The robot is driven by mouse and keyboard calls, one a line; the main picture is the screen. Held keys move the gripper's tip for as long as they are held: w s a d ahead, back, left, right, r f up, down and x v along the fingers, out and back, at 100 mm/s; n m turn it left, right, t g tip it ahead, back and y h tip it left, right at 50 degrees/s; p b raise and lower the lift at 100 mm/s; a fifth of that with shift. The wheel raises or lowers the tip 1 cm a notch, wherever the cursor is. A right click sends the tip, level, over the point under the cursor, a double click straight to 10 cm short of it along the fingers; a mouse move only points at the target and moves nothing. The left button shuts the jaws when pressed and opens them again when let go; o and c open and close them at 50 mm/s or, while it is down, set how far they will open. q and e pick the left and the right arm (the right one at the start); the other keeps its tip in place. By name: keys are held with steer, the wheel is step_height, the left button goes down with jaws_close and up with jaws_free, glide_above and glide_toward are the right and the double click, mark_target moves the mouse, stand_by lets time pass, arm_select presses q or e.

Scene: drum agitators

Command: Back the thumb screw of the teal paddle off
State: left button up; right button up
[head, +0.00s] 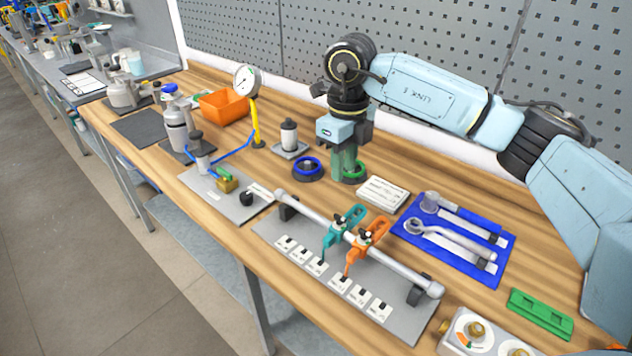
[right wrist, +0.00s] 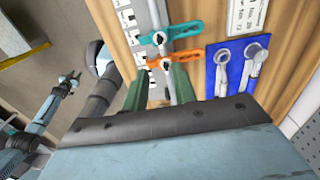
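The teal paddle (head: 352,215) is clamped on a grey rod (head: 310,216), left of the orange paddle (head: 373,230). Its small thumb screw (head: 338,232) is at the clamp; its thread is too small to read. In the right wrist view the teal paddle (right wrist: 182,31) lies beyond the orange paddle (right wrist: 180,56). My right gripper (head: 346,172) points down behind the rod, apart from both paddles. Its green fingers (right wrist: 158,88) are spread with nothing held between them. My left gripper (right wrist: 70,82) appears small at the left of the right wrist view; its opening is unclear.
Labelled cards (head: 342,284) line the grey plate under the rod. A dial gauge (head: 246,80) stands farther left.

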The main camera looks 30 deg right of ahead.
mark_target(340, 216)
step_height(340, 216, down, 13)
steer(key=shift+f+p, duration=0.1)
steer(key=shift+p, duration=0.5)
jaws_close()
